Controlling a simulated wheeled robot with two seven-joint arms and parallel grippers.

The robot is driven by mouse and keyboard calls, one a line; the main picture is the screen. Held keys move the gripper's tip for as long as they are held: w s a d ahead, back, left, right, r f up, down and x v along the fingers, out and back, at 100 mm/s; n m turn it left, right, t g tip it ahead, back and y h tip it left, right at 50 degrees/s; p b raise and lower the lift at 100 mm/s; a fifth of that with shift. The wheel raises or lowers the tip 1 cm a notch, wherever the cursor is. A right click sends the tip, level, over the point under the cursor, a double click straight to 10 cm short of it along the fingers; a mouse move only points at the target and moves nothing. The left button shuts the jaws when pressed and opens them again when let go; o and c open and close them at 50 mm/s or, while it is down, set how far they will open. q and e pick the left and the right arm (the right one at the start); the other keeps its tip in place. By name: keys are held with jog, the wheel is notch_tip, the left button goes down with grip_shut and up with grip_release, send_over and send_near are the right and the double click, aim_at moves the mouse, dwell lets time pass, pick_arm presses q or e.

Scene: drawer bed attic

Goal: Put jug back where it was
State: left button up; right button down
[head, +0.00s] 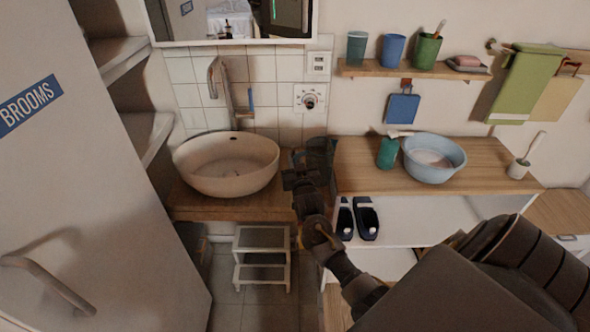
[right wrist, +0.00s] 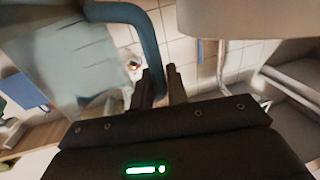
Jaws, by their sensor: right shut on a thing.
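My right gripper (head: 312,160) is in front of the wall, just right of the washbasin (head: 228,178) and at the left end of the wooden counter. In the right wrist view its fingers (right wrist: 164,88) are shut on the blue-grey curved handle (right wrist: 150,42) of the jug. The jug's pale blue-grey body (right wrist: 65,65) shows blurred at the left of that view. In the head view the jug cannot be made out clearly around the dark gripper. My left gripper is out of view.
The wooden counter (head: 490,178) holds a blue basin (head: 434,158) and a green bottle (head: 388,153). A shelf (head: 400,70) above carries cups. Dark shoes (head: 366,220) lie below the counter. A step stool (head: 263,258) stands under the washbasin. A door marked BROOMS (head: 95,180) fills the left.

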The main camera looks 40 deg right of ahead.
jog(key=shift+w+d+f, duration=0.15)
jog(key=shift+w+f, duration=0.15)
jog(key=shift+f, duration=0.05)
jog(key=shift+f+p, duration=0.4)
jog(key=shift+f, duration=1.2)
jog(key=shift+f, duration=0.1)
jog(key=shift+f, duration=0.15)
jog(key=c, duration=1.4)
grip_release()
